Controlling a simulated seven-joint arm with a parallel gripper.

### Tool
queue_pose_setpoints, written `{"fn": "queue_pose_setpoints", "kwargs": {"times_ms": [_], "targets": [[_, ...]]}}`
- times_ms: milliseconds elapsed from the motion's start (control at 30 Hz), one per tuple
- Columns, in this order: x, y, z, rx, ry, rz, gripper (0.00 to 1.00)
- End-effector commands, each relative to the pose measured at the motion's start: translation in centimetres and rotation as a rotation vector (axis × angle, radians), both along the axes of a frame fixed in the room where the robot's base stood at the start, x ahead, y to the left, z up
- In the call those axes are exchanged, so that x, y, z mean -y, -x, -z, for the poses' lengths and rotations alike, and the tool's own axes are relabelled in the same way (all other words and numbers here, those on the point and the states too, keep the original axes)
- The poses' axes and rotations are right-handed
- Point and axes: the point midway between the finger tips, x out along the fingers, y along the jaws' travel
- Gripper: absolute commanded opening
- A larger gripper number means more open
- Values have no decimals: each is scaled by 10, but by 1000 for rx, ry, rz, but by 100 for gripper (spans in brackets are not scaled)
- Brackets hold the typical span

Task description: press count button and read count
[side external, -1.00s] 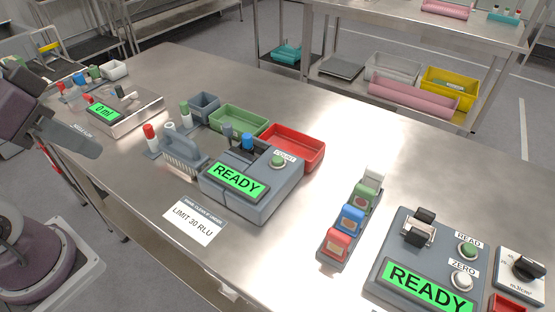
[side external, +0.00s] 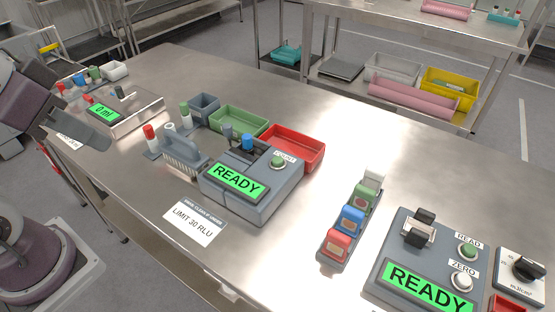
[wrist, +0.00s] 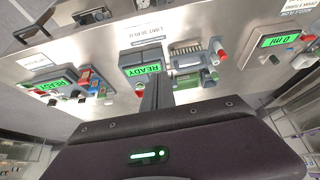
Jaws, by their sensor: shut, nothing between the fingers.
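The count device (side external: 262,207) is a grey box on the steel table, with a green display (side external: 237,181) reading READY. Its green count button (side external: 277,160) sits at the upper right of the box under a COUNT label. The device also shows upside down in the wrist view (wrist: 143,57). My gripper (side external: 106,142) is at the left edge of the side view, well apart from the button. In the wrist view my gripper (wrist: 157,80) has its fingers together, with nothing between them, and they point toward the device.
A second READY device (side external: 425,262) with READ and ZERO buttons stands right, past a rack of coloured blocks (side external: 350,222). A 0 ml unit (side external: 124,111) stands left.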

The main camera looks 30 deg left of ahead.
Motion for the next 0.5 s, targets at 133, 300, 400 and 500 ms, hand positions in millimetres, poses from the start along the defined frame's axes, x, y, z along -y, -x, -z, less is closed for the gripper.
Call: {"fn": "queue_pose_setpoints", "kwargs": {"times_ms": [133, 300, 400, 500], "targets": [[8, -60, -2, 43, 40, -72, 0], [31, -142, 8, 116, 141, -154, 0], [50, -185, 23, 150, 221, -193, 0], [73, -221, 40, 175, 312, -225, 0]]}}
